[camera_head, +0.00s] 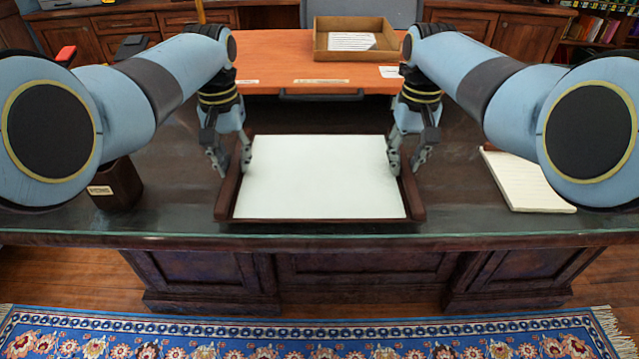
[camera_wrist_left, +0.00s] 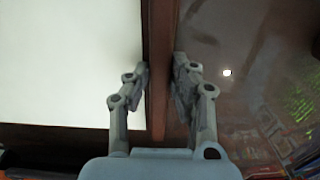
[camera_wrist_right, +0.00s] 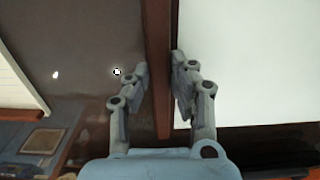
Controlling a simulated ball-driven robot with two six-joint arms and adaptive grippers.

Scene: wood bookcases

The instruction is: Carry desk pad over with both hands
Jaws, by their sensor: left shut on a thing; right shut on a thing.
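The desk pad (camera_head: 320,180) is a white sheet in a dark wooden frame. It lies on or just above the dark glossy desk near its front edge; I cannot tell if it touches. My left gripper (camera_head: 231,168) is shut on the pad's left rail, one finger on each side. That rail also shows between the fingers in the left wrist view (camera_wrist_left: 158,60). My right gripper (camera_head: 405,167) is shut on the right rail, which runs between its fingers in the right wrist view (camera_wrist_right: 157,60). The pad looks level.
A wooden tray (camera_head: 352,55) with papers sits on the orange-topped surface (camera_head: 275,72) behind. A white notepad (camera_head: 525,182) lies on the desk at right. A dark holder (camera_head: 117,186) stands at left. A patterned rug (camera_head: 320,338) lies in front.

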